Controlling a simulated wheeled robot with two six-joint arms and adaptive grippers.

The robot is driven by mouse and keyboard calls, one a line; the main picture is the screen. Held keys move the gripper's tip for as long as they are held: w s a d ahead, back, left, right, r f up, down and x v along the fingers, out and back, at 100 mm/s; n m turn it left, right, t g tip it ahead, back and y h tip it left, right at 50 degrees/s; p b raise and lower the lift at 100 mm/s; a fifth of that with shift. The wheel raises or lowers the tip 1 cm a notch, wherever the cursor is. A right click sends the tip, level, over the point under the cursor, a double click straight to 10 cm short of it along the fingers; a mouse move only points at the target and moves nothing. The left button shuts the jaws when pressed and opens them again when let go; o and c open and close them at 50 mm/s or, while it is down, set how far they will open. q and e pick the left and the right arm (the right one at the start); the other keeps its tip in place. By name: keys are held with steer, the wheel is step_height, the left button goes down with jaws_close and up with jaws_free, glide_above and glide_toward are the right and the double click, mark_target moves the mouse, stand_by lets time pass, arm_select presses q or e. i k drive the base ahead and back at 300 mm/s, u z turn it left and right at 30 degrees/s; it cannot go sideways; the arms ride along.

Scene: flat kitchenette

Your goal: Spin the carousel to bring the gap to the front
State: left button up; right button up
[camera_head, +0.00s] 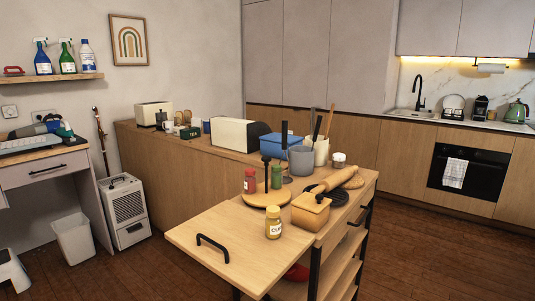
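The carousel (267,200) is a round light-wood disc on the trolley top, with a dark upright post and knob (266,159) rising near its middle. A red jar (250,182) stands on its left side and a green jar (276,177) towards its back right. The front of the disc looks bare. A yellow jar (273,224) with a label stands on the wooden surface in front of the carousel, apart from it. Neither of my grippers is in view.
A lidded wooden box (310,212) stands close right of the carousel, with a rolling pin (336,180) behind it. A grey pot (300,160) and a utensil crock (320,151) stand behind. The front-left leaf with a black handle (213,247) is clear.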

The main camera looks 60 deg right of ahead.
mark_target(265, 196)
steer(key=z, duration=0.65)
steer(key=i, duration=0.75)
steer(key=z, duration=0.75)
